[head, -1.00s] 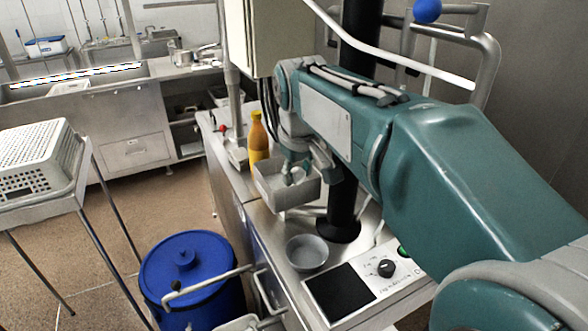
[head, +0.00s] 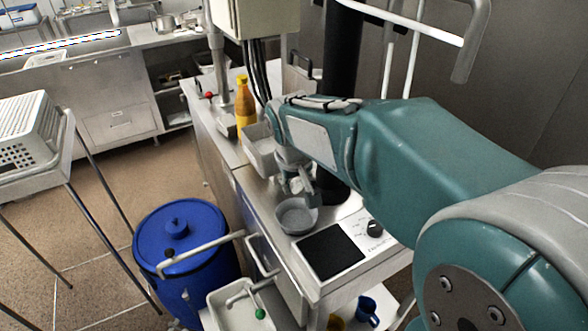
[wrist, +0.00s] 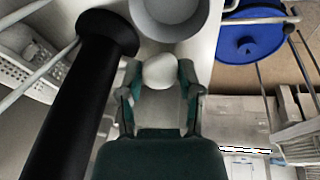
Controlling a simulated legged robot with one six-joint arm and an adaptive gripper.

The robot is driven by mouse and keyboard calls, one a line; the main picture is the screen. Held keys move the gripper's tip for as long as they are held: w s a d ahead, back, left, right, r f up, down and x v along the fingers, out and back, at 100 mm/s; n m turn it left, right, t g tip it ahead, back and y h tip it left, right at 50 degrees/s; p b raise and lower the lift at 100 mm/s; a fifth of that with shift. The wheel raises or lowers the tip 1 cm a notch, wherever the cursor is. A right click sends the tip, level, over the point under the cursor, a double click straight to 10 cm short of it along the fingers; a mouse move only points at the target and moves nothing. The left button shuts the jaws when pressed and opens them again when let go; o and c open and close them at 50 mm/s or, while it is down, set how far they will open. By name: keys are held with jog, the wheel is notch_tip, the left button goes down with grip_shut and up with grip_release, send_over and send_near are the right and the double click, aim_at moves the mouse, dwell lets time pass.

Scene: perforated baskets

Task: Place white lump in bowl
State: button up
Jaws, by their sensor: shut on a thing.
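The white lump (wrist: 160,71) is rounded and sits between my gripper's fingers in the wrist view. My gripper (wrist: 158,82) is shut on it. In the head view my gripper (head: 298,186) hangs over the metal counter, just behind and above the bowl. The grey round bowl (head: 296,216) stands on the counter; it also shows at the top of the wrist view (wrist: 170,14), just beyond the lump. In the head view the lump is mostly hidden by the fingers.
A grey open box (head: 258,150) stands behind my gripper, near a yellow bottle (head: 245,106). A black column (head: 342,100) rises close beside the gripper. A black panel with a knob (head: 330,252) lies in front of the bowl. A blue barrel (head: 182,255) stands left of the counter.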

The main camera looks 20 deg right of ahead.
aim_at(297, 219)
jog(key=shift+f, duration=4.8)
jog(key=o, duration=1.2)
notch_tip(297, 219, up, 7)
jog(key=shift+r, duration=0.1)
